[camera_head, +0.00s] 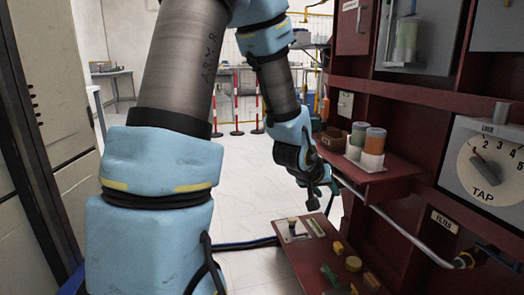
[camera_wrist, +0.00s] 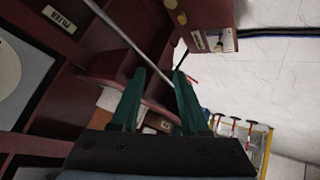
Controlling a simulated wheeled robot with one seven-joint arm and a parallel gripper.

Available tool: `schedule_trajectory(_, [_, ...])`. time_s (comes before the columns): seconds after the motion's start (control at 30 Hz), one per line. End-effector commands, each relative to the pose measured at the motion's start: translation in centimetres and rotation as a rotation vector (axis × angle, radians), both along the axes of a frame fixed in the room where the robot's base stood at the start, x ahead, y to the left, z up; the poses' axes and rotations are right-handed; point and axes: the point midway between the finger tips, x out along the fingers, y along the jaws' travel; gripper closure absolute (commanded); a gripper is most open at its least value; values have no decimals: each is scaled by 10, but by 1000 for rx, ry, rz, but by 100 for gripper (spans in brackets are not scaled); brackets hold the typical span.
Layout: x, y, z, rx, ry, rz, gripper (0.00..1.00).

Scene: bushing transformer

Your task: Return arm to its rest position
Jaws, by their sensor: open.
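My blue arm (camera_head: 160,165) reaches up and over, then down in front of the dark red transformer cabinet (camera_head: 400,205). My gripper (camera_head: 318,200) hangs at the arm's end in the head view, left of the cabinet's shelf and near the grey pipe. Its fingers look small and dark there.
A lower red ledge (camera_head: 305,255) carries a small switch and yellow knobs. A TAP dial (camera_head: 487,165) is at right. A beige cabinet (camera_head: 50,90) stands left. White floor (camera_head: 245,175) between is mostly clear, with a dark cable across it.

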Motion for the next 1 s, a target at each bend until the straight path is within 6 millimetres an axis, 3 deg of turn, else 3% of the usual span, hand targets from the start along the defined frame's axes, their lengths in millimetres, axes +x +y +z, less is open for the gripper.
schedule_trajectory(0.03, [1,37,-1,82,25,41,55])
schedule_trajectory(0.1, [-5,84,-4,189,80,86,55])
schedule_trajectory(0.2, [-24,139,-6,303,174,135,55])
schedule_trajectory(0.33, [-56,194,-4,392,305,182,55])
schedule_trajectory(0.5, [-108,243,3,440,483,212,55])
schedule_trajectory(0.77, [-110,242,62,445,494,205,55])
schedule_trajectory(1.0, [-110,242,131,444,493,205,55])
